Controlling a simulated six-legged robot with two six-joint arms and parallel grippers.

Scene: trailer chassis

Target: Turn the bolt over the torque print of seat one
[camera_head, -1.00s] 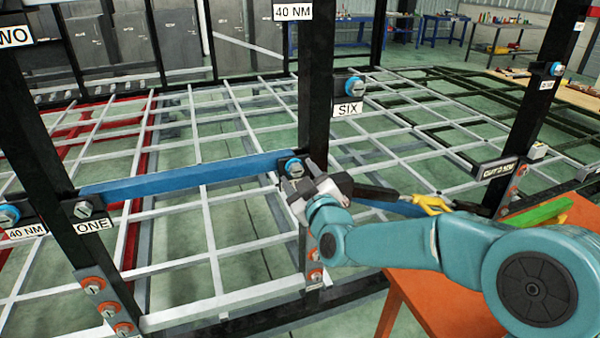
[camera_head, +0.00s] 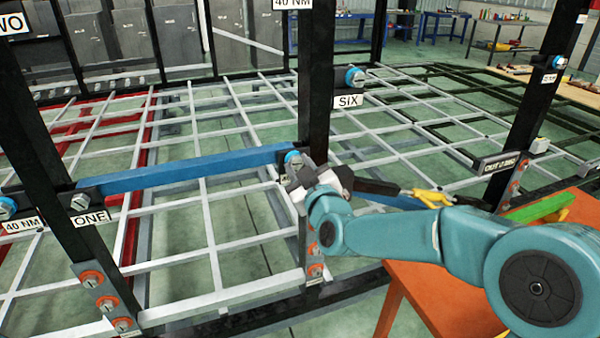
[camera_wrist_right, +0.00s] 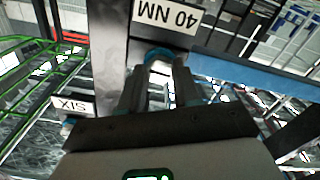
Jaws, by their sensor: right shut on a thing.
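A blue bar (camera_head: 190,168) runs between two black posts. Its left end has a silver bolt (camera_head: 80,201) above the ONE print (camera_head: 90,219). Its right end has a bolt with a blue collar (camera_head: 293,160) on the middle post. In the right wrist view this bolt (camera_wrist_right: 158,55) sits against the 40 NM print (camera_wrist_right: 167,14), which appears upside down, so the bolt is over that print. My right gripper (camera_wrist_right: 157,85) is shut on the bolt, one finger each side. In the head view my right gripper (camera_head: 300,175) covers the print. My left gripper is not in view.
Grey grid bars lie behind the posts.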

